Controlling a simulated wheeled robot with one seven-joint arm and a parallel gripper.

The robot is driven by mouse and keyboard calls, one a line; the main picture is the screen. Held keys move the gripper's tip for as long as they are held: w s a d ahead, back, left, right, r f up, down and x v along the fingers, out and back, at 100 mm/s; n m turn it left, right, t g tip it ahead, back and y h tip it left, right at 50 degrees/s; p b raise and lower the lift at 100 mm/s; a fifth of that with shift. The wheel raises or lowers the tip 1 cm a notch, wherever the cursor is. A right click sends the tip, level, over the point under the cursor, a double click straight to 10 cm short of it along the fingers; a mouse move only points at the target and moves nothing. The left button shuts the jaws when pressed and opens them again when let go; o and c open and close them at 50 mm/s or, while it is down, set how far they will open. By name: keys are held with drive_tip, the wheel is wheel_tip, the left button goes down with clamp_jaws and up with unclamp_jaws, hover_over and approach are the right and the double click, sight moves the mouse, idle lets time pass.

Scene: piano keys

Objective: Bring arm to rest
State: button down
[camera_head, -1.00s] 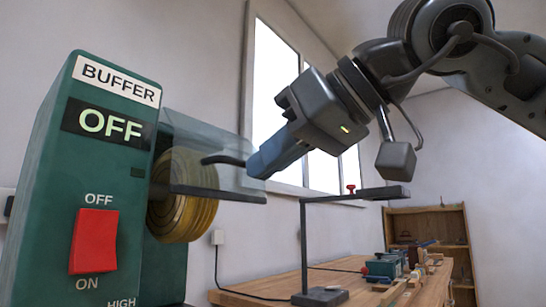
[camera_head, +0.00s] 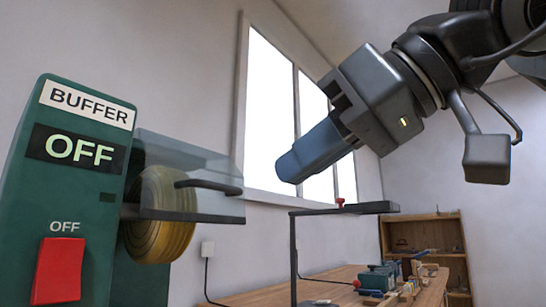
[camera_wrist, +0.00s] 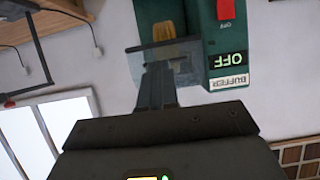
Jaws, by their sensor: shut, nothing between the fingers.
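My gripper (camera_head: 287,172) is in the upper middle of the head view, in front of the window. Its blue-grey fingers are shut and empty, pointing down and left. It is apart from the green buffer machine (camera_head: 30,125) on the left. That machine's display reads OFF, and a red switch (camera_head: 60,270) is below it. In the wrist view, upside down, my gripper (camera_wrist: 158,68) points towards the buffer's clear guard and wheel.
The yellow buffing wheel (camera_head: 160,215) sits behind a clear guard with a dark handle (camera_head: 208,187). A black stand (camera_head: 345,209) with a red knob rises below my gripper. A wooden bench (camera_head: 270,297) and a shelf (camera_head: 440,228) stand behind. Open air surrounds my gripper.

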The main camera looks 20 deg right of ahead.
drive_tip(key=s+d, duration=0.1)
drive_tip(key=s, duration=0.1)
drive_tip(key=s+d+f, duration=0.1)
drive_tip(key=s+d, duration=0.1)
drive_tip(key=shift+s+p, duration=0.1)
drive_tip(key=shift+p, duration=0.25)
